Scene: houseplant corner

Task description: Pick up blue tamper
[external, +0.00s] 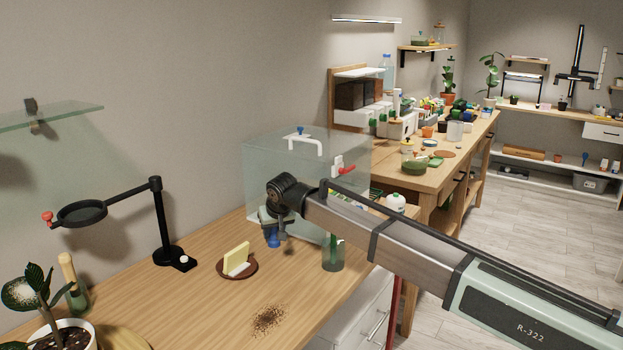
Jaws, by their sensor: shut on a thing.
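The blue tamper (273,239) shows just below my gripper (277,232), at the front of the clear box on the wooden table. My gripper points down and is shut on the tamper. Only a small blue part shows; its upper part is hidden by the gripper and wrist. I cannot tell whether the tamper touches the table.
A clear box (262,170) with a white handle stands behind my gripper. A brown saucer (222,272) holds a yellow sponge (236,258). A glass jar (333,255) is to the right. Loose soil (268,319) lies in front. A black stand (161,225) and potted plant (62,335) are left.

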